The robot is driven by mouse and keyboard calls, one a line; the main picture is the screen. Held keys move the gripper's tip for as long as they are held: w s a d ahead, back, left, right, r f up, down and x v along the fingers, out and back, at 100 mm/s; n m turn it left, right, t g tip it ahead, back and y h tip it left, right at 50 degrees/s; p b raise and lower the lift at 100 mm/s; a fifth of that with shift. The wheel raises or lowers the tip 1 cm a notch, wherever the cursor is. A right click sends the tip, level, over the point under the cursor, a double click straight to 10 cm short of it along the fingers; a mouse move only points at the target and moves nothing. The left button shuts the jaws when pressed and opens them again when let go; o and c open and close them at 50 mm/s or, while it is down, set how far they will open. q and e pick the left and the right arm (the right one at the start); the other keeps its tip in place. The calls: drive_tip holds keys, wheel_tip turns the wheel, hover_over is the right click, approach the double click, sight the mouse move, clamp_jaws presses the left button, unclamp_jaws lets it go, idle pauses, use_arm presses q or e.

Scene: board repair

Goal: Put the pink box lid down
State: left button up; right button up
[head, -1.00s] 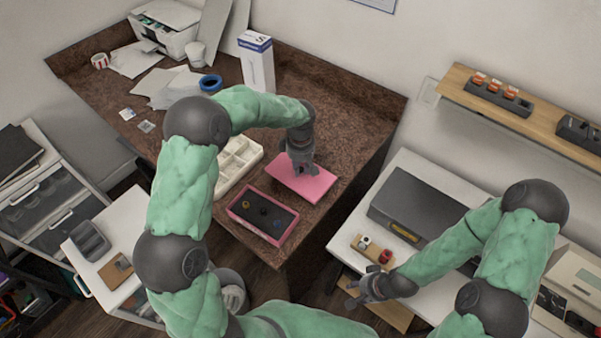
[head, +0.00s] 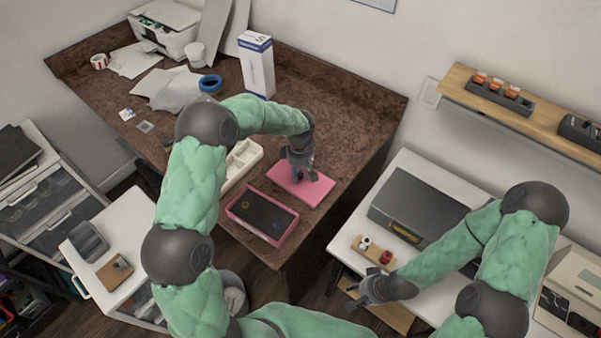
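The pink box lid (head: 322,190) lies flat, or nearly so, near the front right edge of the brown desk. My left gripper (head: 304,179) points down over the middle of the lid, its fingers spread apart and seemingly open. Whether the fingertips touch the lid is hard to see. The open pink box (head: 291,228) stands just in front and to the left of the lid, with a dark inside and small items in it. My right gripper (head: 358,291) hangs at the front of the white table with its fingers apart, empty.
A cream divided tray (head: 240,163) stands left of the lid, partly behind my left arm. A tall white box (head: 258,70) and blue tape (head: 210,84) stand further back on the desk (head: 340,110). The desk right of the lid is clear.

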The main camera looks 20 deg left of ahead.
sight(300, 174)
use_arm(q)
drive_tip(key=shift+r, duration=0.1)
drive_tip(key=shift+r, duration=0.15)
wheel_tip(300, 174, up, 12)
drive_tip(key=p, duration=0.2)
idle(0.4)
idle(0.4)
